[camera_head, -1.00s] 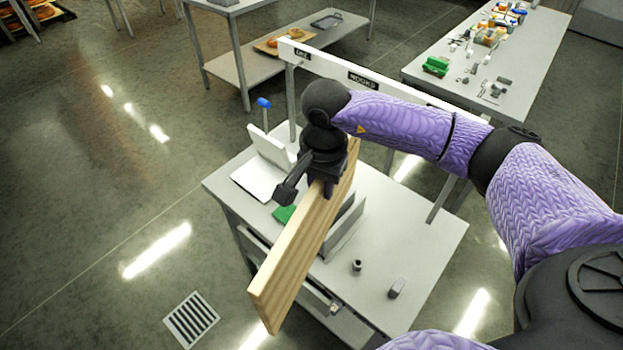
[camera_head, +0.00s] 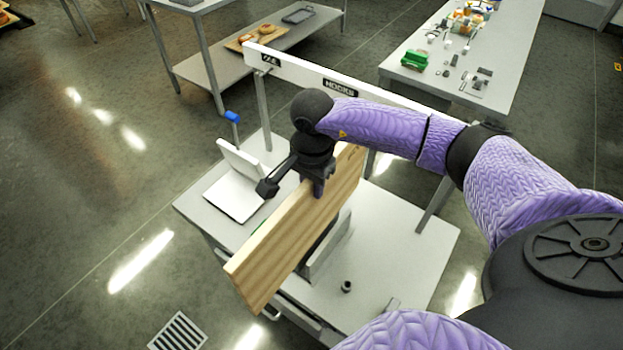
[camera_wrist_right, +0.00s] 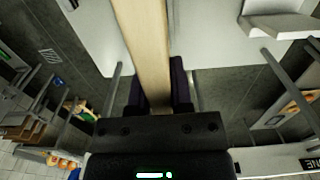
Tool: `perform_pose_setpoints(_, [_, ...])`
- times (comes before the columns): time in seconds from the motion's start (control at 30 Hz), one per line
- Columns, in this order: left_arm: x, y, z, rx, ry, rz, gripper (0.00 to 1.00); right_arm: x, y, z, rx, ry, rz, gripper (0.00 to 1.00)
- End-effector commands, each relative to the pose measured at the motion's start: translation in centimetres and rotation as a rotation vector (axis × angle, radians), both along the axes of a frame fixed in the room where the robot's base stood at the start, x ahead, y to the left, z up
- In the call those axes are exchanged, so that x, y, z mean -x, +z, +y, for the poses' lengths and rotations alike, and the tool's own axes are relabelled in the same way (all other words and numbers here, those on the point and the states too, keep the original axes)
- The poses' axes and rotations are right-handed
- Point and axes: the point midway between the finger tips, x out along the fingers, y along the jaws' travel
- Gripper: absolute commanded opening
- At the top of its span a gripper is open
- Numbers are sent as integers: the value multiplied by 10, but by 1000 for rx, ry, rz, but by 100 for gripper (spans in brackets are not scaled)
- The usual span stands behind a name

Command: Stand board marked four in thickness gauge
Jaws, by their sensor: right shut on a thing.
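A long pale wooden board (camera_head: 290,235) is held on edge above the small white table, slanting from lower left to upper right. My right gripper (camera_head: 318,188) is shut on its upper edge. In the wrist view the board (camera_wrist_right: 146,45) runs between the two purple fingers (camera_wrist_right: 158,95). I cannot see a number on it. A grey upright plate (camera_head: 328,250) stands on the table just behind the board, perhaps part of the thickness gauge. The board hides much of it, and I cannot tell whether they touch. My left gripper is not in view.
The white table (camera_head: 400,240) carries a small dark cylinder (camera_head: 347,286) and an open white case (camera_head: 236,190). A white rail marked HOOKS (camera_head: 300,72) spans its far side. A bench with small items (camera_head: 480,75) stands at the far right.

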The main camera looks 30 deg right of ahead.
Motion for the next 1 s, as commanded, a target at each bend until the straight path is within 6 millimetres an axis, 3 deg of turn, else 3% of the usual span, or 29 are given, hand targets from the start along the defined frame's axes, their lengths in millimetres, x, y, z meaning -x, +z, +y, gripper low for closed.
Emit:
perform_pose_setpoints(0.2, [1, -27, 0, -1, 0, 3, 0, -1, -32, 0, 0, 0, -2, 0])
perform_pose_setpoints(1.0, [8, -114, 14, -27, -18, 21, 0, -1, -127, 0, -1, 0, -2, 0])
